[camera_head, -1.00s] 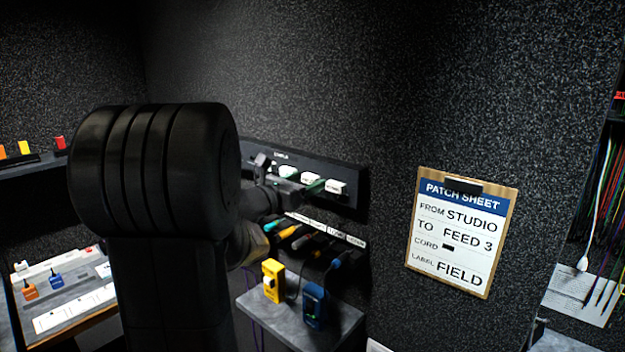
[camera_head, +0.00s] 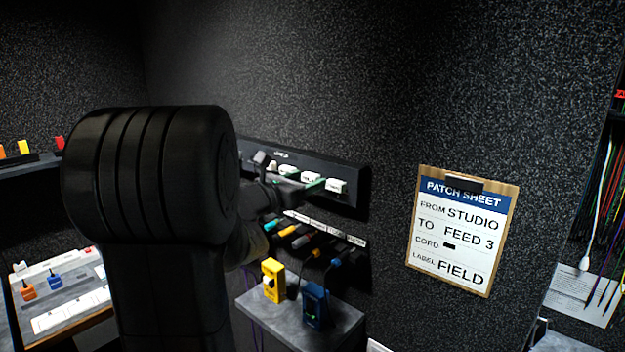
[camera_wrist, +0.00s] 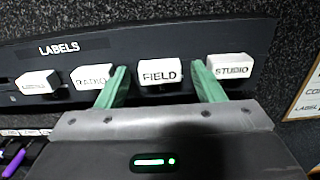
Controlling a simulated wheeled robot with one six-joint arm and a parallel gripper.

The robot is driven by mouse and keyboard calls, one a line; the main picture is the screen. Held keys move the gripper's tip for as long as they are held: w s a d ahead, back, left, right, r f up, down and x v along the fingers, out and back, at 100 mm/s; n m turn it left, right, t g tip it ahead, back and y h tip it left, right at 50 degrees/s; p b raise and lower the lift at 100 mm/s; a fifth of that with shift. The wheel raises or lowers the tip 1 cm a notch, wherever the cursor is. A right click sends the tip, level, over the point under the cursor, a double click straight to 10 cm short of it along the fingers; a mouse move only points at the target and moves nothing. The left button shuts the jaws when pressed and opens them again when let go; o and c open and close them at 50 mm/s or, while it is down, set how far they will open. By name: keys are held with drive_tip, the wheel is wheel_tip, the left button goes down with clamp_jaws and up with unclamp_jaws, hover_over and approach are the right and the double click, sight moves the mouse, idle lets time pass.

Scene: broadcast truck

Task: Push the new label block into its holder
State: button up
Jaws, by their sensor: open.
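The white FIELD block (camera_wrist: 160,72) sits on the dark LABELS rack (camera_wrist: 110,42) in the wrist view. It also shows in the head view (camera_head: 311,177). My gripper (camera_wrist: 161,82) is open, with one green finger on each side of the FIELD block. I cannot tell whether either finger touches it. The RADIO block (camera_wrist: 91,77) is just left of the left finger, and the STUDIO block (camera_wrist: 232,66) is beside the right finger. Another white block (camera_wrist: 38,82) stands at the far left. My arm hides part of the rack in the head view.
Below the rack, a white label strip (camera_head: 325,228) runs above several coloured plugs. A yellow box (camera_head: 273,280) and a blue box (camera_head: 316,304) stand on a grey shelf (camera_head: 345,322). A patch sheet clipboard (camera_head: 462,232) reading FIELD hangs at right.

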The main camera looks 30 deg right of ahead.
drive_tip(key=c, duration=1.3)
drive_tip(key=shift+v, duration=3)
drive_tip(key=shift+a, duration=0.1)
drive_tip(key=shift+b+v, duration=0.3)
drive_tip(key=shift+v, duration=1.1)
